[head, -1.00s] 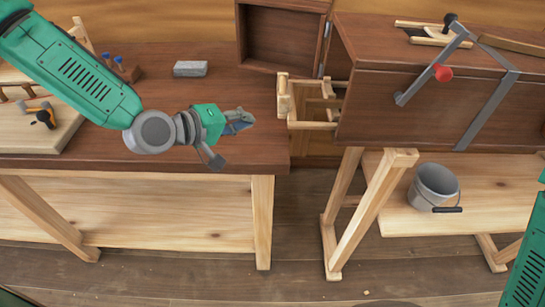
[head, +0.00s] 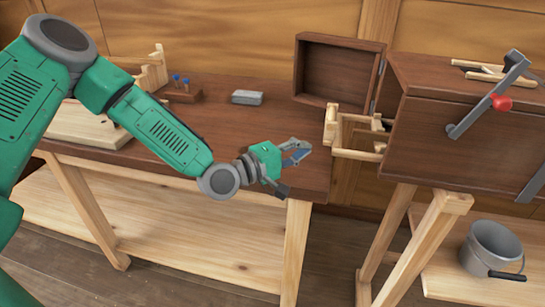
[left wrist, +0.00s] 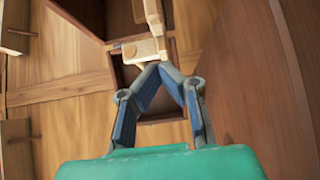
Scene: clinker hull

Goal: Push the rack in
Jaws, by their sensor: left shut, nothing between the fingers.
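The pale wooden rack (head: 331,128) sticks out of the open left end of the dark brown box (head: 450,140), with several rails showing. Its inner part is hidden inside the box. My left gripper (head: 306,148) is shut and empty, just left of and a little nearer than the rack's outer end, with a gap seen in the head view. In the left wrist view the closed fingertips (left wrist: 160,68) point at the rack's pale end piece (left wrist: 140,48); I cannot tell there whether they touch. My right gripper is out of view.
The box's hinged door (head: 340,70) hangs open behind the rack. A dark workbench (head: 230,120) lies under my left arm, with a grey block (head: 247,97) on it. A bucket (head: 492,248) stands below.

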